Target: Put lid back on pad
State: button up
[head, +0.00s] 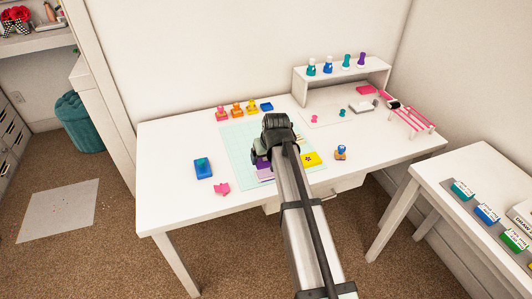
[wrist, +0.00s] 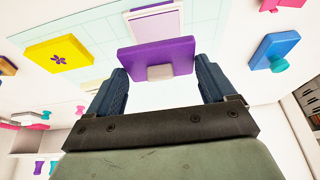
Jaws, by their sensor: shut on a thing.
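My gripper (wrist: 161,66) is shut on the purple lid (wrist: 138,58), with one blue finger at each side of it. A small grey block sits on the lid's near face. The lid looks tilted in the wrist view. The purple-rimmed pad (wrist: 155,8) with a pale top lies just past the lid and is cut by the frame's top edge. In the head view the lid (head: 263,163) and the pad (head: 265,175) show only partly, left of my arm, which hides the fingers. I cannot tell whether the lid touches anything below.
The yellow pad with a purple flower (head: 311,159) is right of my arm. The blue pad (head: 204,168) and a pink piece (head: 222,188) lie to the left. A white shelf (head: 342,75) stands at the back right.

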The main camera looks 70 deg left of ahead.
aim_at(268, 163)
jog(key=shift+f, duration=0.15)
jog(key=shift+f, duration=2.3)
jog(key=shift+f, duration=0.5)
dwell(0.9)
jog(key=o, duration=0.8)
jog(key=shift+r, duration=0.1)
jog(key=shift+r, duration=2.95)
